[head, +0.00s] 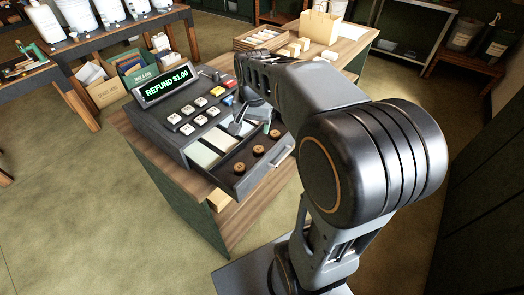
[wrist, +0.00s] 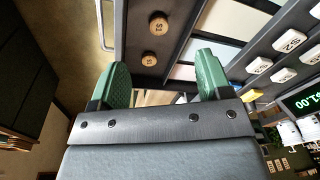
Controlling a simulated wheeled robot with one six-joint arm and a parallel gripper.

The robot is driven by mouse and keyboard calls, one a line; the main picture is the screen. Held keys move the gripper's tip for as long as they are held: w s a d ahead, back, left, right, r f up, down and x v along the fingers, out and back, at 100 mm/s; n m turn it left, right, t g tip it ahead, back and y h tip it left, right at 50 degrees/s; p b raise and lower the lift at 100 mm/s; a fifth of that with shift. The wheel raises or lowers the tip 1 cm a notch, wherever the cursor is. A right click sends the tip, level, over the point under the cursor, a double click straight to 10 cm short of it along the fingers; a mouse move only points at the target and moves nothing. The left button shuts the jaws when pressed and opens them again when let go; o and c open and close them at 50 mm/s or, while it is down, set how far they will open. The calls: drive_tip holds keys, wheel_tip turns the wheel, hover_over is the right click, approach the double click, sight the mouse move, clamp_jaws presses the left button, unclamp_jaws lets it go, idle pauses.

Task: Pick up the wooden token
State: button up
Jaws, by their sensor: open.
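Several round wooden tokens lie in a row in the front compartment of the open register drawer (head: 240,189) in the head view: a left token (head: 239,168), a middle token (head: 258,150) and a right token (head: 275,134). My gripper (head: 254,128) is above the drawer near the right token. In the wrist view my gripper (wrist: 164,72) is open, with green fingers apart and no token visibly held. Two tokens show beyond the fingers there, an upper token (wrist: 158,25) and a lower token (wrist: 149,59); the lower one appears between the finger lines.
The cash register (head: 190,115) has raised keys and a display (head: 166,85) reading "REFUND $1.00". It stands on a wooden counter (head: 236,222). A paper bag (head: 320,27) and pale blocks (head: 299,46) stand behind. Open floor lies to the left.

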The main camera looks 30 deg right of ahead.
drive_tip(key=w+d+f+m+g, duration=0.1)
drive_tip(key=w+d+f+m, duration=0.1)
drive_tip(key=w+d+m, duration=0.15)
hover_over(259, 149)
drive_tip(key=f, duration=0.8)
drive_tip(key=shift+w, duration=0.3)
drive_tip(key=shift+s+f+p, duration=0.15)
drive_tip(key=shift+f+p, duration=0.35)
drive_tip(key=shift+f, duration=2.65)
drive_tip(key=shift+c, duration=0.5)
drive_tip(key=c, duration=0.9)
